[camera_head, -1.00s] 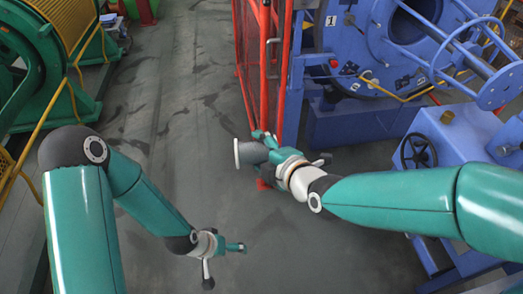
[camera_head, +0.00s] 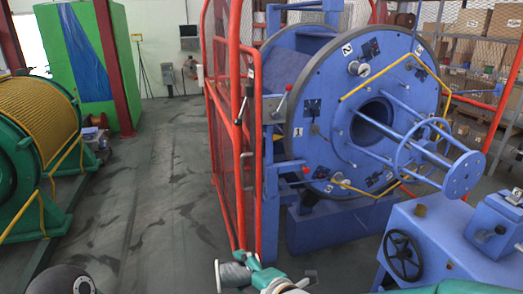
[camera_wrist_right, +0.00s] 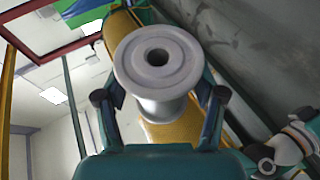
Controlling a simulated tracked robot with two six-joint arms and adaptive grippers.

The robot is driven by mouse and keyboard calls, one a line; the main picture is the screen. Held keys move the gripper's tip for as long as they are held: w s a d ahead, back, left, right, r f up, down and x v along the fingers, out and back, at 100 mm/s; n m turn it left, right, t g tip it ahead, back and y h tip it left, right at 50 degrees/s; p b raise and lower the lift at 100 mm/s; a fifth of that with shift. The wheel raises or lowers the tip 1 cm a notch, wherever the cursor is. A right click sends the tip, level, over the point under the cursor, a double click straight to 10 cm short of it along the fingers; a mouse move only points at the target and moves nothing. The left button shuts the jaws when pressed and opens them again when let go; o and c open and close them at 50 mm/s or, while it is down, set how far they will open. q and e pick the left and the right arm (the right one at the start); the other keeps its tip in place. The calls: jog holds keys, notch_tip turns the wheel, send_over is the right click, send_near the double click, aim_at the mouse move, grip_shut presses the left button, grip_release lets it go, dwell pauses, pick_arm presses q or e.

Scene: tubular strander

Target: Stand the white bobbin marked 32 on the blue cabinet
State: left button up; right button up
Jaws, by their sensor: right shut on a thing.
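A pale grey-white bobbin (camera_head: 235,276) is held by my right gripper (camera_head: 256,273) at the bottom centre of the head view. In the right wrist view the bobbin (camera_wrist_right: 157,60) shows its round flange and centre hole towards the camera. The two fingers of the right gripper (camera_wrist_right: 160,98) are on either side of its barrel. No number can be read on it. A blue cabinet-like housing (camera_head: 440,240) with a black handwheel stands at the lower right, apart from the gripper. Part of my left arm shows at the lower right of the wrist view; its fingers are unclear.
A red mesh guard frame (camera_head: 240,130) stands just beyond the right gripper. Behind it is the large blue strander disc (camera_head: 365,115) with rods. A green reel with yellow rope (camera_head: 45,130) is at the left. The grey floor (camera_head: 150,190) between is clear.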

jog(key=w+d+f+m+t+h, duration=0.1)
jog(key=d+f+m+h, duration=0.2)
jog(key=d, duration=0.9)
jog(key=w+d+f+m+t+h, duration=0.1)
jog(key=d+f+m+h, duration=0.3)
jog(key=d+f, duration=0.6)
jog(key=shift+w+d+m+t+h, duration=0.4)
jog(key=shift+w+d, duration=0.3)
jog(key=shift+d, duration=0.6)
